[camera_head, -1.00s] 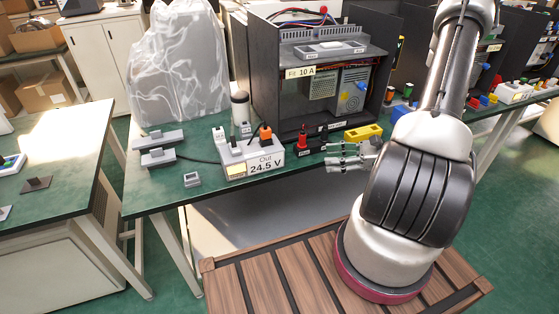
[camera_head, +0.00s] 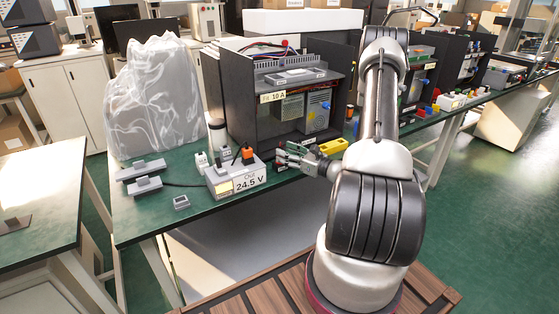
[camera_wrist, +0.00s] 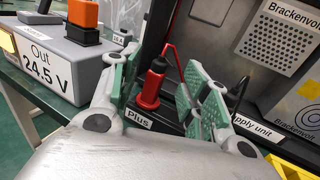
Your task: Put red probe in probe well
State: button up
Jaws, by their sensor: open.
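The red probe (camera_wrist: 154,82) stands upright in the wrist view, beside a label reading "Plus". A red lead shows near its top. My gripper (camera_wrist: 166,80) is open, with one green-padded finger on each side of the probe in the picture; I cannot tell whether either touches it. In the head view my gripper (camera_head: 287,156) is at the front of the dark cabinet and largely hides the probe. No part is clearly labelled as the probe well, so I cannot tell which it is.
The grey "Out 24.5 V" box (camera_head: 240,177) with an orange plug (camera_head: 247,154) stands left of my gripper. A yellow block (camera_head: 333,146) is to its right. The dark cabinet (camera_head: 238,100) rises behind. A small grey block (camera_head: 181,202) lies near the bench's front edge.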

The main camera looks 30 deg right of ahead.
jog(key=x, duration=0.3)
jog(key=shift+w+a+r, duration=0.1)
jog(key=shift+a+r, duration=0.1)
grip_shut()
jog(key=shift+r, duration=0.1)
